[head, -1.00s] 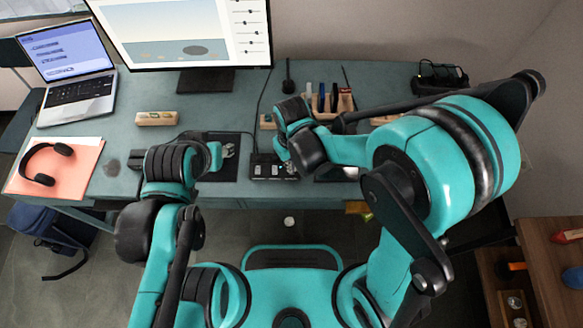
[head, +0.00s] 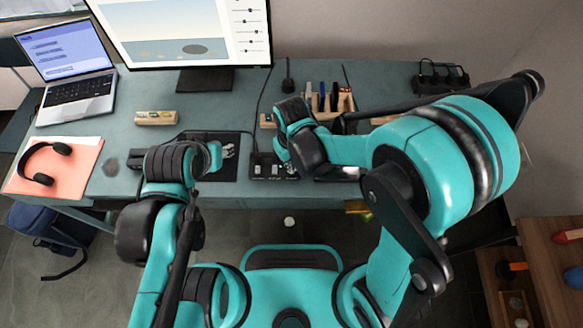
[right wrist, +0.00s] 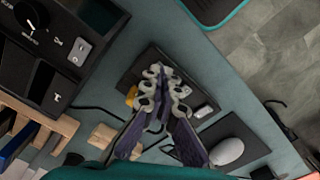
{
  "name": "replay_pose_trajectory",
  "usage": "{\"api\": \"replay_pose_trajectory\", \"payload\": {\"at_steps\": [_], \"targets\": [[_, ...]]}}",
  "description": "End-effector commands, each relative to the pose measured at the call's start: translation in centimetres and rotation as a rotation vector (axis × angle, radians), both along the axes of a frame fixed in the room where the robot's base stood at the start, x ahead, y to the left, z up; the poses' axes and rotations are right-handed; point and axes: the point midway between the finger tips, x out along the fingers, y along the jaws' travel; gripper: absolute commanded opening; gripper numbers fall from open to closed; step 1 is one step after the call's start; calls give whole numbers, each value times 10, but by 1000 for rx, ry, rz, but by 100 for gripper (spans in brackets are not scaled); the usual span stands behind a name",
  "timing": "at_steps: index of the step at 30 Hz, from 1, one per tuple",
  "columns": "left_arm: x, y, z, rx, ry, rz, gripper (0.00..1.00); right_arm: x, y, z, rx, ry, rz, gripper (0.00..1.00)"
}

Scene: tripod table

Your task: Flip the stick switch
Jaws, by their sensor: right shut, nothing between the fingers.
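A black switch panel (head: 262,171) with small light switches lies near the table's front edge in the head view. In the right wrist view the dark panel (right wrist: 203,111) lies beneath my fingers, with a light switch and a yellow part showing. The fingers hide part of it, and I cannot tell which switch is the stick one. My right gripper (right wrist: 160,74) is shut and empty over the panel; contact is unclear. In the head view my right wrist hides its fingertips. My left gripper (head: 228,151) hangs over a black mat left of the panel; its opening is too small to judge.
A black box with a dial (right wrist: 32,30) and a wooden tool holder (right wrist: 62,127) stand close by. A pale mouse (right wrist: 228,152) lies on the black mat. A monitor (head: 205,80), laptop (head: 76,90) and headphones (head: 42,178) occupy the back and left.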

Motion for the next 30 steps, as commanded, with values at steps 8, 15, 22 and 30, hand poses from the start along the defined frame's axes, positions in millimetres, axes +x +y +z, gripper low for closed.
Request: {"api": "replay_pose_trajectory", "payload": {"at_steps": [8, 15, 22, 30], "targets": [[0, 0, -4, 0, 0, 0, 40, 0, 0, -5, 0, 0, 0, 0], [0, 0, -8, 0, 0, 0, 40, 0, 0, -8, 0, 0, 0, 0], [0, 0, -11, 0, 0, 0, 40, 0, 0, -12, 0, 0, 0, 0], [0, 0, -12, 0, 0, 0, 40, 0, 0, -13, 0, 0, 0, 0]]}}
